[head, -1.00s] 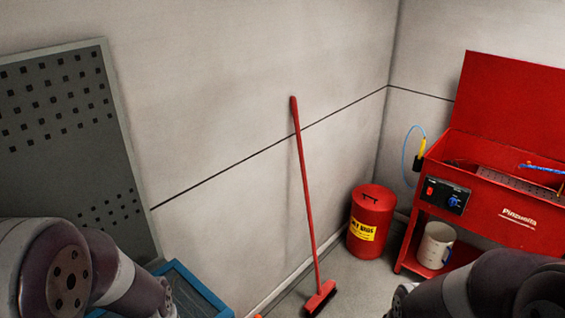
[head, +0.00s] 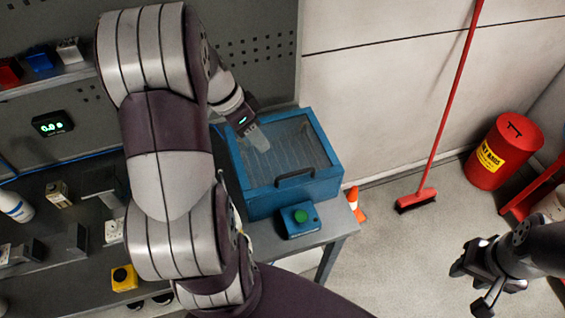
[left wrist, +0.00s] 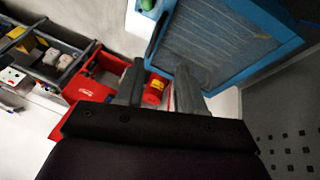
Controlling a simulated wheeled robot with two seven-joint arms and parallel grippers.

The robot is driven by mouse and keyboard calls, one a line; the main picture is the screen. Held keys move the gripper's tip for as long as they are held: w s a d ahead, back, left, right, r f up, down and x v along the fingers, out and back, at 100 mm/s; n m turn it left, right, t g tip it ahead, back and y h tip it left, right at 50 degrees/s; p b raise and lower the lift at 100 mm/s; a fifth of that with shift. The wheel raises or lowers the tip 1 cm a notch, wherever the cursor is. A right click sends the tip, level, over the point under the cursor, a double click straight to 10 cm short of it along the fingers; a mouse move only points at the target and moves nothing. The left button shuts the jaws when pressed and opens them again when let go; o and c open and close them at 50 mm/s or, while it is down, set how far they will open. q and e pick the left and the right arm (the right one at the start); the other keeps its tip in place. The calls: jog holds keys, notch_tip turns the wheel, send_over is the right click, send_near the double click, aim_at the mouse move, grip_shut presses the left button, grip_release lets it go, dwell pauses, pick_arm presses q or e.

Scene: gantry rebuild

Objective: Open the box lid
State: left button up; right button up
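The blue box (head: 300,196) stands on the grey bench, its lid down. The lid (head: 295,150) has a blue frame around a see-through panel, with a dark handle (head: 295,178) at the front edge. The box also fills the top of the left wrist view (left wrist: 222,35). My left gripper (head: 259,143) hangs over the lid's left back part, apart from the handle; I cannot tell whether it touches the panel. Its fingers (left wrist: 158,85) are spread with nothing between them. My right gripper (head: 482,275) is over the floor at the right, far from the box; its opening is unclear.
A small blue control box with a green button (head: 301,218) sits in front of the box. The bench's left part holds several small items. A red broom (head: 418,198), an orange cone (head: 355,203) and a red bin (head: 497,158) stand to the right.

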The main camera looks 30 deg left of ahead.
pick_arm(q)
jog(key=m, duration=0.1)
send_over(282, 182)
jog(key=shift+m, duration=0.4)
notch_tip(282, 182, down, 12)
jog(key=shift+d+r+p, duration=0.1)
jog(key=shift+r+p, duration=0.15)
jog(key=shift+p, duration=0.15)
jog(key=shift+s, duration=0.1)
jog(key=shift+c, duration=1)
grip_shut()
